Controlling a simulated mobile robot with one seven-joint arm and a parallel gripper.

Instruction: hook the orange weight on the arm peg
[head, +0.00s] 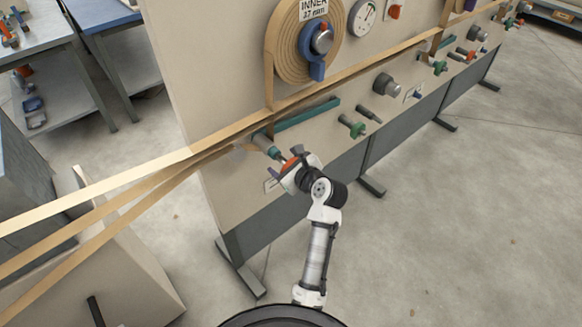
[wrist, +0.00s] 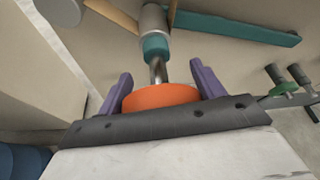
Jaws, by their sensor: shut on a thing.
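The orange weight (wrist: 160,97) sits between the two purple fingers of my gripper (wrist: 160,72) in the wrist view. The gripper is shut on it. A metal rod or hook (wrist: 158,70) rises from behind the weight toward a grey cylinder with a teal collar (wrist: 155,47). I cannot tell whether they touch. The teal arm (wrist: 240,27) runs to the right from beside this cylinder. In the head view the weight (head: 289,164) shows as a small orange patch at my gripper (head: 283,174), just below the teal-collared cylinder (head: 267,146) and the teal arm (head: 308,114).
The beige panel (head: 230,185) carries a spiral dial (head: 283,62), a gauge (head: 362,17) and tan strips (head: 95,192) running to the left. Green-collared knobs (head: 352,126) and other pegs stick out to the right. Open floor (head: 450,200) lies at the right.

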